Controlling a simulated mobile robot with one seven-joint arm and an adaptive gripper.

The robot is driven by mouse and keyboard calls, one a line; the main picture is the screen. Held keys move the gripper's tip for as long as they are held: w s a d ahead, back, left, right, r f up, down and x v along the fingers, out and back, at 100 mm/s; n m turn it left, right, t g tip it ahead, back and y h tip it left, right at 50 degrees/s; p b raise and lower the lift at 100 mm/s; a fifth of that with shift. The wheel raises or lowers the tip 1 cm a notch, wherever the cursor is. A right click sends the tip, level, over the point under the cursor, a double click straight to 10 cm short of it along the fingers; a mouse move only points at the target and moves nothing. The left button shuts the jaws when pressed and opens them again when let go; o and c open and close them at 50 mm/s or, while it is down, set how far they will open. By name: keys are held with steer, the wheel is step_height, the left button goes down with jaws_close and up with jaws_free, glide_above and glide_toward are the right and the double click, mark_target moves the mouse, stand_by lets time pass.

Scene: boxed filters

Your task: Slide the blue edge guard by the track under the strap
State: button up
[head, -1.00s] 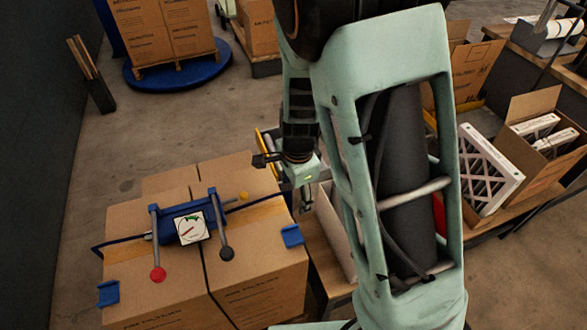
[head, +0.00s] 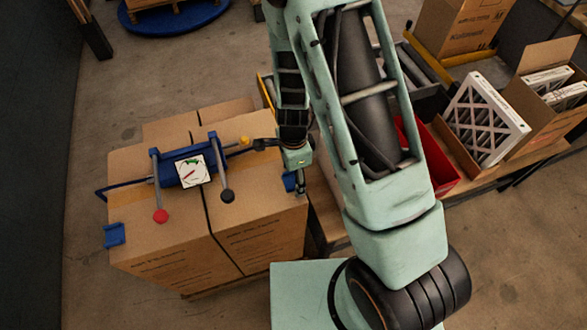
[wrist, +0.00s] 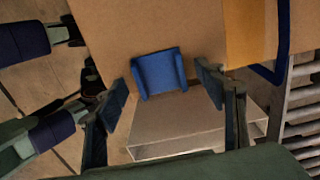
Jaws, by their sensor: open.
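The blue edge guard by the track (head: 289,182) sits at the right top edge of the near carton, partly hidden by my gripper in the head view. In the wrist view the same guard (wrist: 159,74) lies on the carton's edge between my fingers. My gripper (wrist: 163,90) is open, one finger on each side of the guard, with gaps visible; it also shows in the head view (head: 299,182). A blue strap (wrist: 283,40) runs over the carton to the right of the guard in the wrist view. A blue strapping tool (head: 185,168) lies on the cartons.
A second blue guard (head: 115,235) sits at the left carton edge. A roller track (wrist: 302,90) lies at the wrist view's right. A red bin (head: 425,160) and a framed filter (head: 485,120) stand on the bench at right.

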steer(key=shift+f, duration=0.2)
steer(key=c, duration=1.2)
steer(key=shift+w+a+p, duration=0.1)
steer(key=shift+w+a, duration=0.2)
steer(key=shift+w, duration=0.65)
steer(key=shift+w+a+p, duration=0.15)
steer(key=shift+w+a, duration=0.1)
steer(key=shift+w, duration=0.75)
steer(key=shift+w+a+p, duration=0.1)
steer(key=shift+w+a, duration=0.2)
steer(key=shift+w, duration=0.65)
steer(key=shift+c, duration=0.2)
steer(key=shift+w, duration=0.1)
steer(key=shift+w+a, duration=0.2)
steer(key=shift+w, duration=0.35)
steer(key=shift+w+a, duration=0.2)
steer(key=shift+w, duration=0.55)
steer(key=shift+w+a, duration=0.25)
steer(key=shift+w, duration=0.5)
steer(key=shift+w+a, duration=0.2)
steer(key=shift+w, duration=0.55)
steer(key=shift+w+a+b, duration=0.25)
steer(key=shift+w+b, duration=0.15)
steer(key=shift+w, duration=0.6)
